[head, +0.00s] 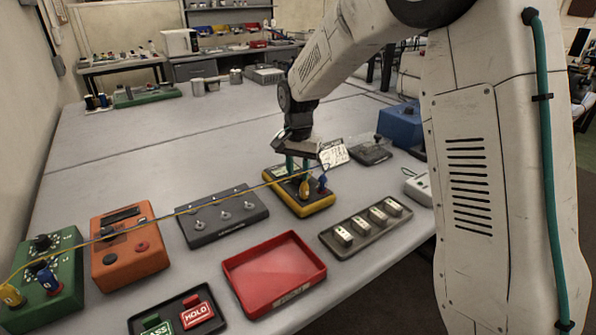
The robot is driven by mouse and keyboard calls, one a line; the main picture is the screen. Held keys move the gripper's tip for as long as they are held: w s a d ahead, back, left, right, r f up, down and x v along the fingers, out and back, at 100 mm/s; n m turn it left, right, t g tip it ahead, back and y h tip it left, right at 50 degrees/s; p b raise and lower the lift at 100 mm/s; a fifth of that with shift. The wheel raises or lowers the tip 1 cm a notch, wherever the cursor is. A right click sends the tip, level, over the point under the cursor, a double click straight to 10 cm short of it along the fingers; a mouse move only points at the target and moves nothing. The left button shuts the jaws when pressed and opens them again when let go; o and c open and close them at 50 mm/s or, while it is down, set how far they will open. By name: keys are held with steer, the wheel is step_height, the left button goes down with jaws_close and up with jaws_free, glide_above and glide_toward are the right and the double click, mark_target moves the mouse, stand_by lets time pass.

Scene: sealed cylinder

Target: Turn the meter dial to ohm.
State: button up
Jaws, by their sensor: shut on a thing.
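The yellow and black meter (318,208) lies on the grey table near the middle of the head view. A yellow plug (304,190) and a blue plug (322,184) stand at its front end. My gripper (297,172) points down over the rear part of the meter. Its fingers are shut on the meter dial, which they hide. The dial's pointer and its markings cannot be read from here. A small white card with dark writing (334,154) shows just right of the gripper.
A yellow lead (165,217) runs from the meter to a green box (62,290) at left. Around the meter are a grey switch panel (222,231), a red tray (240,290), a grey rack of white blocks (350,250) and a blue box (401,128). The table behind is mostly clear.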

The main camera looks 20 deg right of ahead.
mark_target(297, 175)
stand_by(0.3)
steer(key=o, duration=1)
steer(key=shift+a, duration=0.1)
steer(key=shift+c, duration=0.2)
steer(key=shift+r, duration=0.1)
step_height(297, 175, up, 8)
steer(key=shift+f, duration=0.15)
